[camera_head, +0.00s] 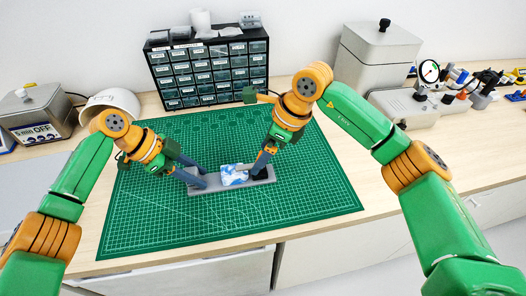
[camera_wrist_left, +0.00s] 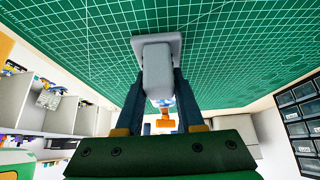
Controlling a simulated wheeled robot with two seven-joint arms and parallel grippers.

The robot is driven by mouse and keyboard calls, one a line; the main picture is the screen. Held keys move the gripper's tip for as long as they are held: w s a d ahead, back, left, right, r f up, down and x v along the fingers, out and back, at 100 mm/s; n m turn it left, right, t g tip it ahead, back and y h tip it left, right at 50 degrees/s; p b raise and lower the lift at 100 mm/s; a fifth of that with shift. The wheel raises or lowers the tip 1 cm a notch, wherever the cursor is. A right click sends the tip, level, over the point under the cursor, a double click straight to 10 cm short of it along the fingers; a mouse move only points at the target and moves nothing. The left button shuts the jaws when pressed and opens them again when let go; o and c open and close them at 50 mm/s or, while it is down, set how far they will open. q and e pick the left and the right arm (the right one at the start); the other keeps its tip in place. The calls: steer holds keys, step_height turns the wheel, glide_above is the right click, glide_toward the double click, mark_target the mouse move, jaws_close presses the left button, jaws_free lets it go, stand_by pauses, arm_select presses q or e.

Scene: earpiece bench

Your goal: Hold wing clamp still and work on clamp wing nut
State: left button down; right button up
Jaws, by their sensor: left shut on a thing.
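The wing clamp (camera_head: 230,187) is a long grey piece lying on the green mat, with a blue-and-white part (camera_head: 233,174) at its middle. My left gripper (camera_head: 199,182) is at its left end. In the left wrist view the left fingers (camera_wrist_left: 158,95) are shut on either side of the clamp's grey upright block (camera_wrist_left: 158,68). My right gripper (camera_head: 261,170) points down at the clamp's right end; its fingertips are too small and overlapped to tell open from shut. I cannot make out the wing nut. A small orange shape shows beyond the block in the left wrist view.
The green cutting mat (camera_head: 150,215) is otherwise clear around the clamp. A dark drawer cabinet (camera_head: 208,73) stands behind it.

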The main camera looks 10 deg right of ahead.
steer(key=shift+f, duration=0.1)
steer(key=shift+c, duration=0.2)
steer(key=c, duration=1.3)
jaws_close()
steer(key=shift+m, duration=0.3)
steer(key=m, duration=0.2)
steer(key=m+t+h, duration=0.1)
steer(key=m, duration=0.1)
steer(key=m+t, duration=0.1)
steer(key=shift+s+a+m+h, duration=0.25)
steer(key=shift+m+h, duration=0.05)
steer(key=shift+m, duration=0.1)
steer(key=m, duration=0.2)
steer(key=m+h, duration=0.1)
steer(key=m, duration=0.1)
steer(key=m+h, duration=0.1)
steer(key=shift+a+m+t, duration=0.25)
steer(key=shift+m+t, duration=0.05)
steer(key=shift+m, duration=0.1)
arm_select(q)
steer(key=shift+f, duration=0.1)
